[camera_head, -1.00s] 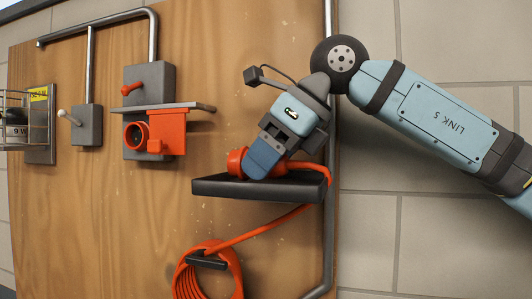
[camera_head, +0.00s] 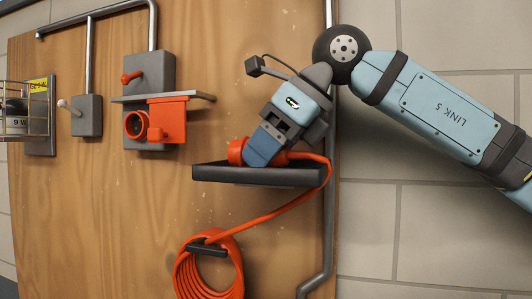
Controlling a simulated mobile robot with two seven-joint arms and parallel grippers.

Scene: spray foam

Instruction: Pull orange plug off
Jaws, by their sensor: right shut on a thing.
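The orange plug (camera_head: 236,151) lies on a small black shelf (camera_head: 215,174) on the wooden board, with its orange cable (camera_head: 322,166) running off to the right. My right gripper (camera_head: 262,150) reaches down from the upper right and is shut on the plug, its blue fingers hiding the plug's middle. An orange socket (camera_head: 168,118) is fixed to a grey switch box (camera_head: 150,69) further left, its round opening facing out. My left gripper is not in view.
The cable hangs from the shelf to an orange coil (camera_head: 236,262) on a black hook (camera_head: 207,249). A grey shelf (camera_head: 190,97) juts out above the socket. A small switch (camera_head: 87,116) and a wire cage (camera_head: 25,112) are at left. Bare board lies between socket and black shelf.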

